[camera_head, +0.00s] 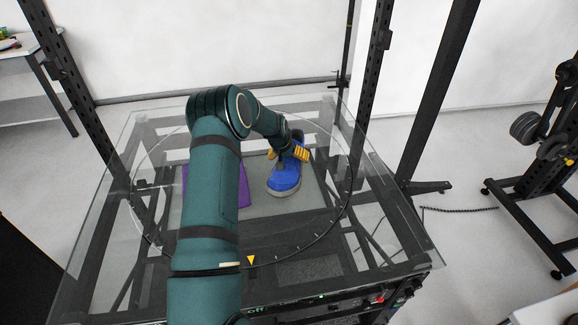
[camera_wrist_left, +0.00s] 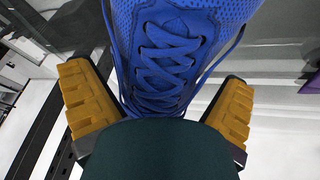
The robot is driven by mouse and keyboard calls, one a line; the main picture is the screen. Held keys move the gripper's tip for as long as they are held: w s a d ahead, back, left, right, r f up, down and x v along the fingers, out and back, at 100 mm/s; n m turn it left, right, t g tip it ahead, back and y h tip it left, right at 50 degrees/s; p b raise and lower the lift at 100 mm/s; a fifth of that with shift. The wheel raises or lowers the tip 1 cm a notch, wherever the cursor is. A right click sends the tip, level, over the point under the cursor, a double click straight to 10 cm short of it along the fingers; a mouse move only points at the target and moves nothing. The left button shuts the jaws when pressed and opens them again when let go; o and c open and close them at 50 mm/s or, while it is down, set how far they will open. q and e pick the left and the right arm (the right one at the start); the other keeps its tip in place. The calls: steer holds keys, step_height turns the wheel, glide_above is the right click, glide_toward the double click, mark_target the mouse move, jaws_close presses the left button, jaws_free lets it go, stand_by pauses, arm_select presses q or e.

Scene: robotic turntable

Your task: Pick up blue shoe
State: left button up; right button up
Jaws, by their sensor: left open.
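The blue shoe (camera_head: 284,180) stands on the glass turntable, its toe towards the front of the table in the head view. My left gripper (camera_head: 287,154) is above the shoe's rear half, with yellow finger pads. In the left wrist view the shoe's laces (camera_wrist_left: 165,65) fill the middle, and the open fingers of my left gripper (camera_wrist_left: 160,105) stand apart on either side of it. Whether the pads touch the shoe I cannot tell. The shoe's heel is partly hidden by the gripper. My right gripper is not in view.
A purple flat object (camera_head: 243,188) lies on the turntable left of the shoe, partly hidden by my left arm. The glass table (camera_head: 105,215) has dark frame posts around it. A dark wheeled stand (camera_head: 545,165) is at the right.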

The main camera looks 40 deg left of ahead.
arm_select(q)
steer(key=c, duration=1.3)
step_height(320, 180, up, 9)
steer(key=shift+r, duration=0.15)
steer(key=shift+n+y, duration=0.3)
steer(key=shift+n, duration=0.5)
step_height(320, 180, down, 9)
steer(key=b, duration=0.9)
steer(key=shift+w+r+b, duration=0.1)
steer(key=shift+r+b, duration=0.05)
steer(key=shift+b, duration=0.25)
steer(key=shift+n+g+y+b, duration=0.3)
steer(key=shift+n+y+b, duration=0.4)
steer(key=shift+n, duration=1)
steer(key=shift+f, duration=0.2)
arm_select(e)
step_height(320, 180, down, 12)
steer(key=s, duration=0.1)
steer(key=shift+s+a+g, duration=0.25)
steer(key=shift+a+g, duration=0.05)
